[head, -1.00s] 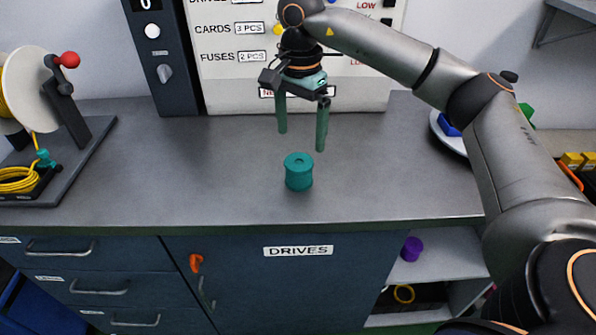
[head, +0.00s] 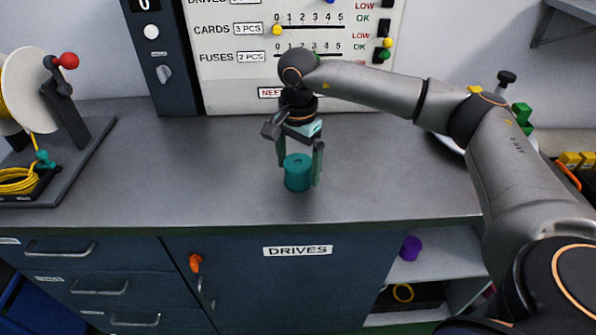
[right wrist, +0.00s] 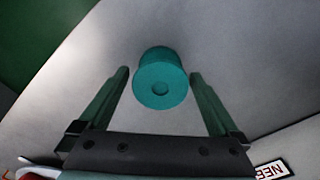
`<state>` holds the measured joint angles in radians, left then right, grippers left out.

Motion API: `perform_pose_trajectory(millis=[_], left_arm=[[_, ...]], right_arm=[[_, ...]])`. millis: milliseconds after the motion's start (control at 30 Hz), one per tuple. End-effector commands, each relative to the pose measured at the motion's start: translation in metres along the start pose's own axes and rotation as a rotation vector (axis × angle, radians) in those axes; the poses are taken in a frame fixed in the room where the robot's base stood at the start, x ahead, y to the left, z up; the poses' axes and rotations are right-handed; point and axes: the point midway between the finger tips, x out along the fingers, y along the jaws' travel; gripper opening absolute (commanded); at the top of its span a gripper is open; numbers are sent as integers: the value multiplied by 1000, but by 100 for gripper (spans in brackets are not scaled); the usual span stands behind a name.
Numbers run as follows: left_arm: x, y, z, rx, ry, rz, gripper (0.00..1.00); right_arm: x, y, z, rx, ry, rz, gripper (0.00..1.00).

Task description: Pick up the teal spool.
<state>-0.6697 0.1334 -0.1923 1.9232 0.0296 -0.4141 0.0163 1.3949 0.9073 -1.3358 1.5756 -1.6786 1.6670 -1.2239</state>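The teal spool (head: 298,174) stands upright on the grey countertop, above the DRIVES cabinet door. In the right wrist view the spool (right wrist: 160,80) sits between the fingertips, with a gap showing on both sides. My right gripper (head: 299,182) points down with its green fingers on either side of the spool. It is open, and its fingers (right wrist: 158,75) do not appear to touch the spool. My left gripper is not in view.
A reel stand (head: 75,150) with yellow cable stands at the left of the countertop (head: 180,180). A panel (head: 235,80) with sliders rises behind the gripper. A purple spool (head: 411,248) sits on the shelf below at the right. The counter left of the teal spool is clear.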

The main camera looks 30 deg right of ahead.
Motion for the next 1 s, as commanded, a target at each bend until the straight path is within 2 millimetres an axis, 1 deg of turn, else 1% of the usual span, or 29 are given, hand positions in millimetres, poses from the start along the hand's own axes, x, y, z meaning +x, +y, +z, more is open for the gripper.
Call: perform_pose_trajectory(millis=[33,67,733,767,1000], left_arm=[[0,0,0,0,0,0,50],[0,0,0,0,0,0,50],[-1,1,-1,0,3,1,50],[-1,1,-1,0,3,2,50],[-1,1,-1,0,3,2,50]], right_arm=[[0,0,0,0,0,0,91],[0,0,0,0,0,0,88],[-1,0,0,0,0,-1,12],[-1,0,0,0,0,-2,11],[-2,-1,0,0,0,-2,11]])
